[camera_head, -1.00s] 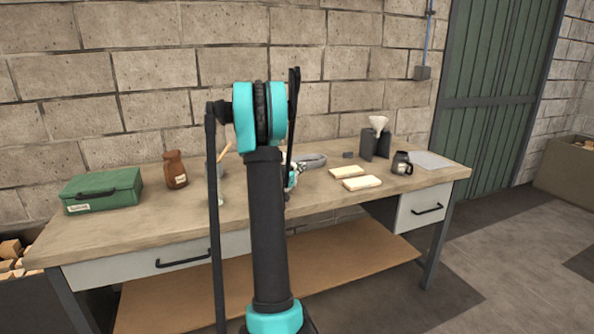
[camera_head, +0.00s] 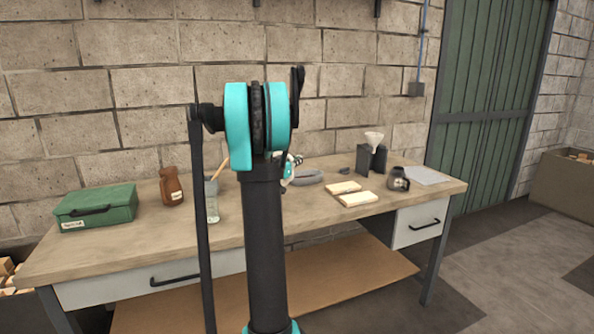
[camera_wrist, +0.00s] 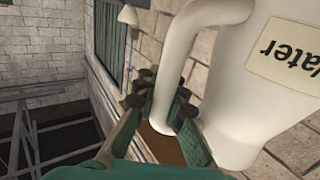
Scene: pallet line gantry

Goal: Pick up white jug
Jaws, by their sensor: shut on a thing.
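The white jug (camera_wrist: 238,110) fills the right of the wrist view, close to the camera. It has a pale label reading "Water", seen upside down, and a thick curved handle. My gripper (camera_wrist: 178,102), with teal fingers and dark pads, is shut on the jug's handle. In the head view my own arm hides most of the jug and gripper; only a small white and teal part (camera_head: 290,169) shows beside the arm, above the bench.
The wooden bench (camera_head: 130,240) carries a green case (camera_head: 97,208), a brown bottle (camera_head: 171,186), a clear jar (camera_head: 212,203), two pale blocks (camera_head: 357,199), a dark mug (camera_head: 398,179) and a dark stand with a white funnel (camera_head: 374,142). The wall stands close behind.

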